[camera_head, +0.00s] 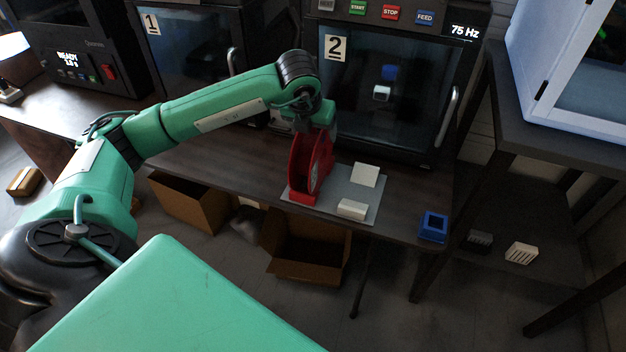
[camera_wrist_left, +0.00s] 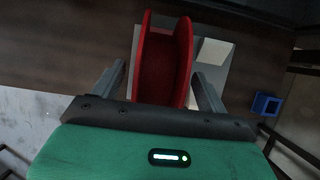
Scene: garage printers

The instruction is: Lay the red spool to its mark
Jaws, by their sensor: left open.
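The red spool (camera_head: 304,166) stands upright on its edge at the left part of a grey mat (camera_head: 336,200) on the dark bench. My left gripper (camera_head: 312,125) is directly above it, pointing down. In the left wrist view the spool (camera_wrist_left: 163,62) lies between the two spread fingers of my left gripper (camera_wrist_left: 160,85), with a gap on each side. The finger ends are partly hidden in the head view. I cannot tell which spot is the mark. My right gripper is not in view.
A flat white square (camera_head: 365,175) and a white block (camera_head: 352,209) are on the mat. A blue square holder (camera_head: 433,227) sits at the bench's front edge. Printer 2 (camera_head: 400,110) stands behind. Cardboard boxes (camera_head: 305,265) are on the floor below.

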